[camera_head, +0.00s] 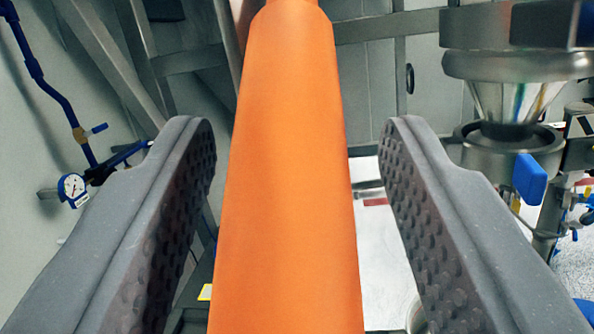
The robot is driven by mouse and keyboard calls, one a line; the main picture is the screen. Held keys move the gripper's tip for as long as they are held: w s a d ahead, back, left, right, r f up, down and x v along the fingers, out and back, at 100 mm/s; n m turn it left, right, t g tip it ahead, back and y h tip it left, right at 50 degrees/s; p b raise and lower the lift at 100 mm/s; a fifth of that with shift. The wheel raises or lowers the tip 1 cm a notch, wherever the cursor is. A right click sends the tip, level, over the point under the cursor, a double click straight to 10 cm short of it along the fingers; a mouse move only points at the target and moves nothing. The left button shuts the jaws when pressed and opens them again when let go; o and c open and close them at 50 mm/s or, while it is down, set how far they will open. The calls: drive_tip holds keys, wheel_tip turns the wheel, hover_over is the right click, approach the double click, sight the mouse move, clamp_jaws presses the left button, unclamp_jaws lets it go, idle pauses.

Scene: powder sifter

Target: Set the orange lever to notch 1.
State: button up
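The orange lever (292,180) runs through the middle of the camera view, from the bottom edge up to a rounded shoulder near the top edge. It appears close and upright in the picture. My gripper (298,140) is open, with one grey finger on each side of the lever. The studded pads face the orange grip, and a gap shows on both sides of it, so neither finger appears to touch it. The notches, any number markings and the lever's base are not in view.
A steel hopper (510,65) with a blue-handled valve (530,180) stands at the right. A metal frame (100,65) is behind the lever at the upper left. A pressure gauge (73,187) and a blue pipe (50,90) are at the far left.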

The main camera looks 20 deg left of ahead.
idle(0.3)
drive_tip(key=shift+b+v, duration=0.85)
drive_tip(key=shift+v, duration=1.3)
drive_tip(key=b+v, duration=0.1)
drive_tip(key=v, duration=0.8)
drive_tip(key=shift+s+b, duration=0.25)
drive_tip(key=shift+b, duration=0.05)
drive_tip(key=shift+f, duration=0.15)
